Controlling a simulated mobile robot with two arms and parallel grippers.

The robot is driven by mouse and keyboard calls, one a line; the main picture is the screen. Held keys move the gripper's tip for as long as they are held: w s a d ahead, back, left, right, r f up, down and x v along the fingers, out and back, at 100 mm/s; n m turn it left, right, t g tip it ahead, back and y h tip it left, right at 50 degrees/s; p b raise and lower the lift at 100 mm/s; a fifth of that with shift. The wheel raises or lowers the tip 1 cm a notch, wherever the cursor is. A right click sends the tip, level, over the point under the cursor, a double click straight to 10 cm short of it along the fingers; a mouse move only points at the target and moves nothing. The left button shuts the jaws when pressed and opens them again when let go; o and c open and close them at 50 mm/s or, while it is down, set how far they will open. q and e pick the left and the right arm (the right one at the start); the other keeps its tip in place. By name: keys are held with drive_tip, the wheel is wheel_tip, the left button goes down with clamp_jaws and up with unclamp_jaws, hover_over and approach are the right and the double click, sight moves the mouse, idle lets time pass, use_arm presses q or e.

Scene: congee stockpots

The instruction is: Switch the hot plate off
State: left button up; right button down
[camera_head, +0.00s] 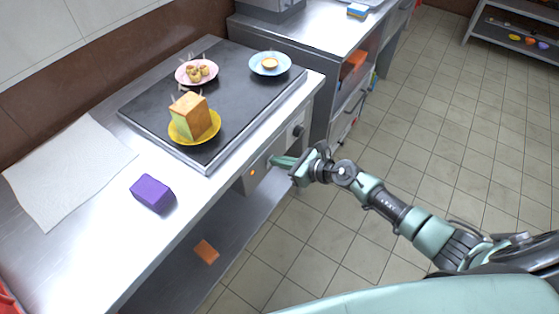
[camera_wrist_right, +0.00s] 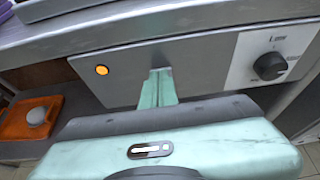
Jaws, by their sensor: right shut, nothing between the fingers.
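The hot plate (camera_head: 236,88) is a wide dark slab on the steel counter. Its grey front panel (camera_wrist_right: 200,62) carries a black round knob (camera_wrist_right: 269,66) on a pale label plate at the right and an orange light (camera_wrist_right: 101,70), which looks lit, at the left. The knob also shows in the head view (camera_head: 298,131), as does the light (camera_head: 252,172). My right gripper (camera_head: 273,160) is shut and empty, its fingertips (camera_wrist_right: 158,73) at the panel between light and knob, left of the knob. I cannot tell whether they touch the panel. My left gripper is out of view.
On the hot plate stand a yellow plate (camera_head: 177,133) with a cake-like block, a pink plate (camera_head: 183,77) with small buns and a blue plate (camera_head: 284,66) with a tart. A purple block (camera_head: 152,193) and white sheet (camera_head: 65,168) lie on the counter. Tiled floor is clear at right.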

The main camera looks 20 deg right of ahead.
drive_tip(key=shift+w+a+r+p, duration=0.1)
drive_tip(key=shift+w+r+p, duration=0.05)
drive_tip(key=shift+r+p, duration=0.35)
drive_tip(key=shift+w+a+r+p, duration=0.1)
drive_tip(key=shift+w+r+p, duration=0.05)
drive_tip(key=shift+r+p, duration=0.35)
drive_tip(key=shift+f, duration=0.1)
